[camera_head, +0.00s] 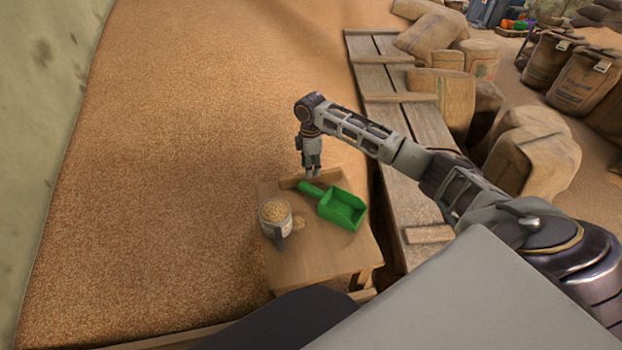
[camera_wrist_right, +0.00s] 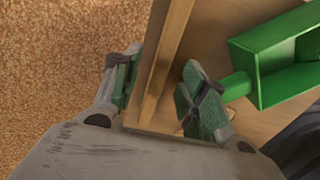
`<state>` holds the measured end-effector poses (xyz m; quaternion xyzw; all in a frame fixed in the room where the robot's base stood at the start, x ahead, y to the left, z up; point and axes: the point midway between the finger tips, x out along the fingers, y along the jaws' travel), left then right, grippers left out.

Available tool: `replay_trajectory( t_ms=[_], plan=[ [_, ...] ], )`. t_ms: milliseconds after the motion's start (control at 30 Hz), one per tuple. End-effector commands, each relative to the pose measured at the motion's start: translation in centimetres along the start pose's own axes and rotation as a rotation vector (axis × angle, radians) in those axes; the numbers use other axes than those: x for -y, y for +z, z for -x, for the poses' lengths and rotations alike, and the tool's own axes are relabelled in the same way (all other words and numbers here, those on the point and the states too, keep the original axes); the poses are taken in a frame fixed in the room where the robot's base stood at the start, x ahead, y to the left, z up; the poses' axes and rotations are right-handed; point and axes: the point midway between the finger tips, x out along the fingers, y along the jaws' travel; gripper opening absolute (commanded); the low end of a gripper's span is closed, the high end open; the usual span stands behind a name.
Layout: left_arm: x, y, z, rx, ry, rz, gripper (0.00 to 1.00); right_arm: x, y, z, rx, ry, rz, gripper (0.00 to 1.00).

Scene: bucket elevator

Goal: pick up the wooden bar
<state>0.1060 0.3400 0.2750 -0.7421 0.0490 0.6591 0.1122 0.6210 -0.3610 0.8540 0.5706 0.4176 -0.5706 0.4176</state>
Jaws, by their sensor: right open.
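The wooden bar (camera_head: 291,181) lies along the far edge of a small wooden table (camera_head: 315,260). In the right wrist view the bar (camera_wrist_right: 168,62) runs lengthwise between the two green-padded fingers. My right gripper (camera_head: 313,171) points down over the bar. Its fingers (camera_wrist_right: 160,92) are open, one on each side of the bar, with visible space on the scoop side. Whether the left finger touches the bar I cannot tell. My left gripper is not in view.
A green scoop (camera_head: 342,209) lies beside the bar, its handle close to my right finger. A grain-filled jug (camera_head: 275,213) stands at the table's left, with spilled grain nearby. Grain (camera_head: 190,130) surrounds the table's left and far sides. A plank walkway (camera_head: 405,110) and sacks (camera_head: 530,160) are at right.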

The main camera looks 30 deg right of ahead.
Motion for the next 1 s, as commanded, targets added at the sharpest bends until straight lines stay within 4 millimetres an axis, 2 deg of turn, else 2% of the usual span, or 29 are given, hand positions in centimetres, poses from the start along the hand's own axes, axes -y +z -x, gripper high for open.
replay_trajectory(
  t_ms=[167, 533, 1000],
  plan=[
    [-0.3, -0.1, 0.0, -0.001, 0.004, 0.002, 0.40, 0.1, -0.2, -1.1, 0.000, -0.001, 0.000, 0.43],
    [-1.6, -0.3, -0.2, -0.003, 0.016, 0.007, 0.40, 0.3, -0.5, -4.8, 0.001, -0.001, -0.001, 0.43],
    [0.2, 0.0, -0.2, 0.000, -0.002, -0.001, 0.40, 0.3, -0.5, -5.1, 0.001, 0.000, 0.000, 0.43]
  ],
)
